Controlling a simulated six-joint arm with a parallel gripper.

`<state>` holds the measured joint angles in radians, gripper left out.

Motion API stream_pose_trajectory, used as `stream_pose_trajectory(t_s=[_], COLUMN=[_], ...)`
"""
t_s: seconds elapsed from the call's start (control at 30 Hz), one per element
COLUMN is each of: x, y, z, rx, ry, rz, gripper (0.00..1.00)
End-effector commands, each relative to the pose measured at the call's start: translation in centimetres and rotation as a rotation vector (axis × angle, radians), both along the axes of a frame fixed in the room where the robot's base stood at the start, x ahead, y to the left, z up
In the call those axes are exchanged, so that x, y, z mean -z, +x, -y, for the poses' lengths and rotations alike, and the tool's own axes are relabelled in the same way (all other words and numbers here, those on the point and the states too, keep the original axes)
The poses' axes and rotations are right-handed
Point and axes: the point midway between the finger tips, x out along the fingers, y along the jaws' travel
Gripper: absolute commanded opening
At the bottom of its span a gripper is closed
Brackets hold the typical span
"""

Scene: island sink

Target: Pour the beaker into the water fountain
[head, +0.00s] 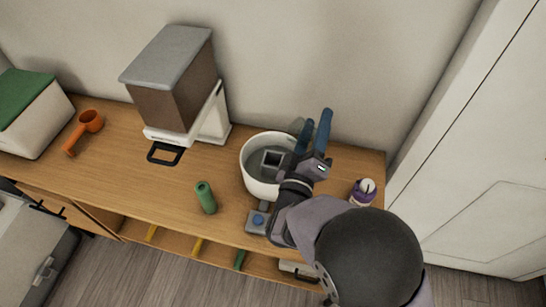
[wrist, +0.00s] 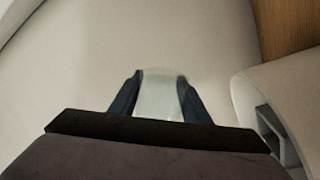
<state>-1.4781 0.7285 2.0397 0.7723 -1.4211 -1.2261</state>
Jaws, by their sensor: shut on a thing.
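The water fountain (head: 246,172) is a round white bowl with a grey square part inside, on the wooden counter. It also shows in part at the right of the wrist view (wrist: 244,98). My gripper (head: 316,120) is above the bowl's back right rim, with its blue fingers pointing to the back. It is shut on the beaker (wrist: 160,95), a pale, translucent vessel between the two fingers in the wrist view. In the head view the beaker (head: 297,125) is mostly hidden by the fingers. I cannot tell its tilt or what it holds.
A grey-lidded brown dispenser (head: 178,85) stands at the back left. A green cylinder (head: 205,197) stands left of the bowl, and a purple and white bottle (head: 363,191) right of it. An orange scoop (head: 84,130) and a green-lidded bin (head: 35,115) are farther left.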

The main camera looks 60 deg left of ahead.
Motion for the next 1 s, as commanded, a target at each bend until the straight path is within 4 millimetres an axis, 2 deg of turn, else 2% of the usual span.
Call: stream_pose_trajectory(t_s=[0.03, 0.13, 0.2, 0.6, 0.83, 1.0], x=[0.4, -0.5, 0.4, 2.6, 5.0, 5.2], y=[-0.1, -0.1, 0.0, 1.9, 2.5, 2.9], z=[-0.1, -0.1, 0.0, 1.6, 2.1, 2.5], rx=[-0.001, -0.001, -0.001, 0.003, 0.002, 0.001], ry=[0.037, 0.115, 0.162, 0.422, 0.526, 0.594], rz=[-0.036, -0.124, -0.182, -0.477, -0.595, -0.673], gripper=[0.2, 0.2, 0.2, 0.2, 0.2, 0.2])
